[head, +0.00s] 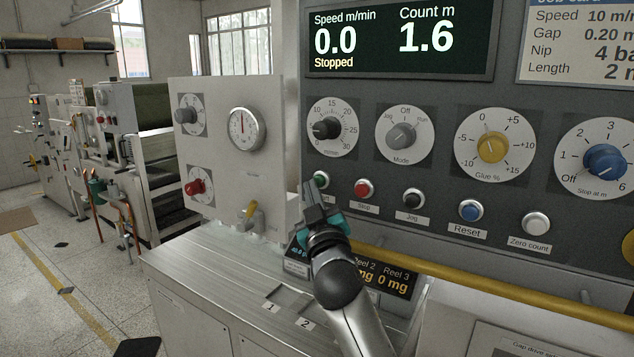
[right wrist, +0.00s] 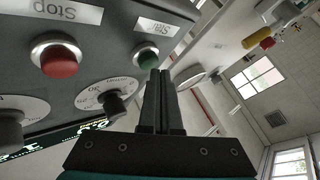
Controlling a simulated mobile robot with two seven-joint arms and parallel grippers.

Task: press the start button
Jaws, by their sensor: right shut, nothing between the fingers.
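The green start button (head: 321,179) sits at the left end of the button row on the grey panel. Its label is partly hidden by my right gripper (head: 312,190) in the head view. In the right wrist view the green button (right wrist: 147,57) is just beyond and left of the fingertips of my right gripper (right wrist: 160,75). The fingers are shut with nothing between them. I cannot tell whether they touch the button. The display (head: 400,38) reads 0.0 m/min, Stopped, count 1.6 m. My left gripper is not in view.
The red Stop button (head: 364,188) is right of the green one, followed by Jog (head: 413,197), Reset (head: 471,210) and Zero count (head: 536,223). Dials sit above them. A yellow rail (head: 480,284) runs below the panel. A lighter panel (head: 222,130) stands at left.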

